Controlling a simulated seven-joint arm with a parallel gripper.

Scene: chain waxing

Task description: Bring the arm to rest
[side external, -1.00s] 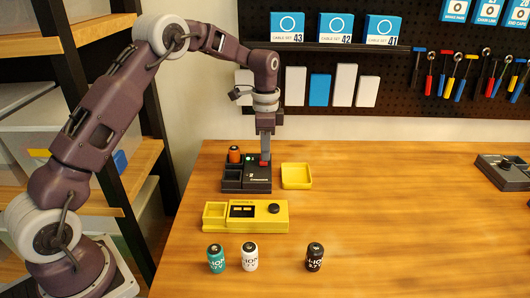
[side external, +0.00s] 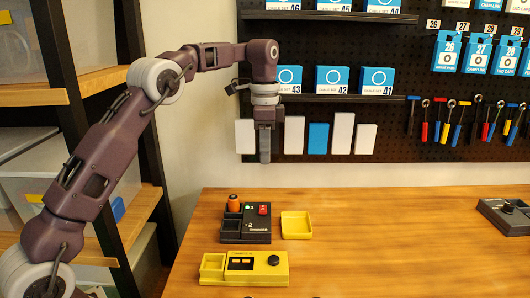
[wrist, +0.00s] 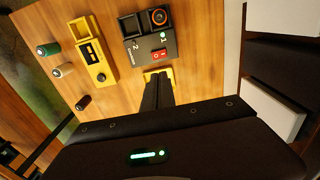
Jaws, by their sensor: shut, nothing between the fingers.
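My gripper (side external: 265,160) hangs pointing down in the air above the back of the table, clear of everything. Its fingers also show in the wrist view (wrist: 158,88), shut and empty. Below it is a dark charger-like box (side external: 257,237) with a red switch (side external: 264,209), a green mark at 1, and two bays. An orange-topped battery (side external: 234,202) stands in the back bay; it also shows in the wrist view (wrist: 158,17). The front bay looks empty.
A yellow tray (side external: 296,225) is right of the dark box, and a yellow device (side external: 245,267) in front. Green (wrist: 48,49), white (wrist: 62,70) and black (wrist: 83,102) batteries lie apart on the table. A pegboard (side external: 400,110) stands behind; the table's right side is mostly clear.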

